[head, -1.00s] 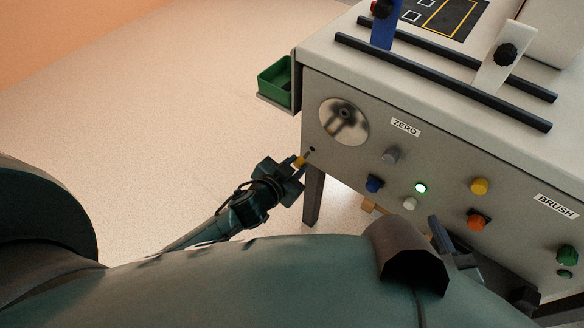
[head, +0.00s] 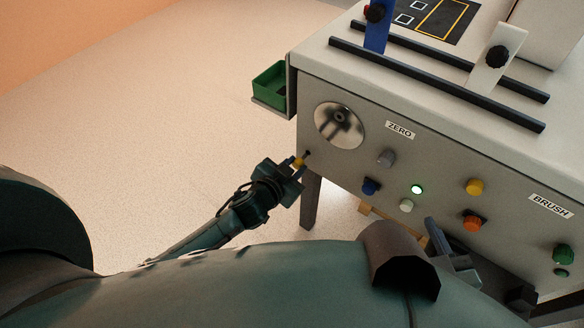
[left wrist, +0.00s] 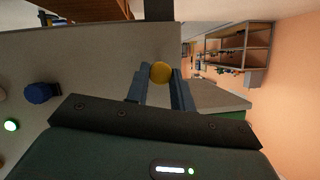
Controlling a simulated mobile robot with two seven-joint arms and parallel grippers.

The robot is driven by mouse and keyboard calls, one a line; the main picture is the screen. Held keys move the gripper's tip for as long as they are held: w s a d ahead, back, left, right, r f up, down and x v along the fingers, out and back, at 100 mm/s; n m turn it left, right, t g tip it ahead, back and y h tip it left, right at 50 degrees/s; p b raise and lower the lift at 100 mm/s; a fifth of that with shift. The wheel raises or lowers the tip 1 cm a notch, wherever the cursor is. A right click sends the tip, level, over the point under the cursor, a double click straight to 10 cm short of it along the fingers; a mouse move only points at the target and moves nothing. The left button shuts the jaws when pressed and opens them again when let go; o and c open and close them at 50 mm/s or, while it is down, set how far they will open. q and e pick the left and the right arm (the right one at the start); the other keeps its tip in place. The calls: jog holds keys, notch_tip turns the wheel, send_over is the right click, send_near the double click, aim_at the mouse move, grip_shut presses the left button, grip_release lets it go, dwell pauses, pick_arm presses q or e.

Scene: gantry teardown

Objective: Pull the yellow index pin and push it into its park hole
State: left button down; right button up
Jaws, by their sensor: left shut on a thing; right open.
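The yellow index pin (head: 299,162) is between the fingers of my left gripper (head: 297,166), at the lower left corner of the cabinet's front panel. Its dark tip points to the panel and meets or nearly meets it, where it covers the small dark hole; I cannot tell how deep it sits. In the left wrist view the pin's round yellow head (left wrist: 160,72) shows between the two fingertips. A shiny round disc (head: 339,125) sits above, left of the ZERO label (head: 400,130). My right gripper (head: 452,252) is open and empty, low in front of the panel.
A green bin (head: 270,86) hangs at the cabinet's left side. The floor to the left is clear.

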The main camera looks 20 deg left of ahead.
aim_at(298, 162)
pick_arm(q)
jog(key=shift+w+d, duration=0.1)
jog(key=shift+w, duration=0.15)
jog(key=shift+w+d, duration=0.2)
jog(key=shift+w, duration=0.4)
jog(key=shift+w+d, duration=0.2)
jog(key=shift+w, duration=0.35)
jog(key=c, duration=1.1)
grip_release()
pick_arm(e)
jog(key=shift+f, duration=0.15)
pick_arm(q)
jog(key=shift+s+r, duration=0.2)
jog(key=shift+s, duration=0.05)
jog(key=p+v, duration=0.1)
jog(key=v, duration=0.4)
jog(key=f+p+v, duration=0.1)
jog(key=v, duration=0.4)
jog(key=p+v, duration=0.2)
jog(key=v, duration=0.4)
jog(key=shift+s+a+f, duration=0.25)
jog(key=shift+s+f, duration=0.1)
jog(key=shift+s, duration=0.1)
pick_arm(e)
jog(key=shift+s+d+r+m+g+h, duration=0.2)
jog(key=shift+s+r+m+g, duration=0.1)
jog(key=shift+r+g, duration=0.2)
jog(key=shift+s+d+r+m+g+h, duration=0.2)
jog(key=shift+s+r+g, duration=0.15)
jog(key=shift+r, duration=0.25)
